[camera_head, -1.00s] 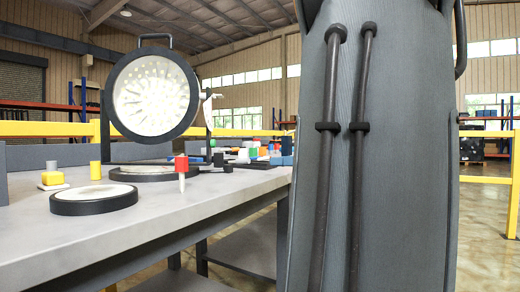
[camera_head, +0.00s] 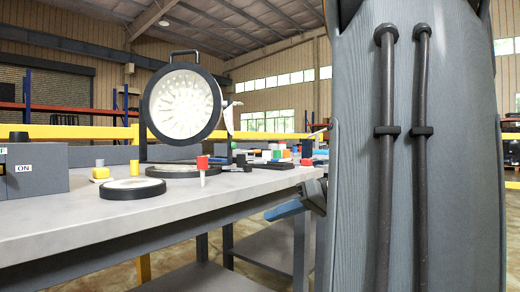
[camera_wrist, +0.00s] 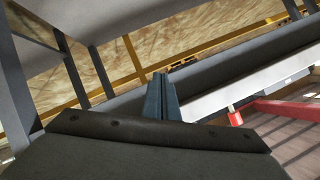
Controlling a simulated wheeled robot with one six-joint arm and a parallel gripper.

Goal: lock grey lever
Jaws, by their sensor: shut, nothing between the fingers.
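A round floodlight (camera_head: 182,103) with a black rim and top handle stands upright on the table in the head view. A thin pale grey part (camera_head: 230,118) rises at the right side of its frame; it may be the grey lever, but it is too small to tell whether it is locked. My gripper (camera_head: 288,209) shows as blue fingers left of my arm, by the table's right end and apart from the lamp. In the wrist view my gripper (camera_wrist: 162,95) is shut and empty, and no lever can be made out with certainty.
The grey table (camera_head: 120,215) carries a grey box with an ON label (camera_head: 38,180), black-rimmed discs (camera_head: 132,188), a red-topped peg (camera_head: 203,168) and several coloured blocks. A yellow rail (camera_head: 70,131) runs behind. The wrist view shows red bars (camera_wrist: 290,108).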

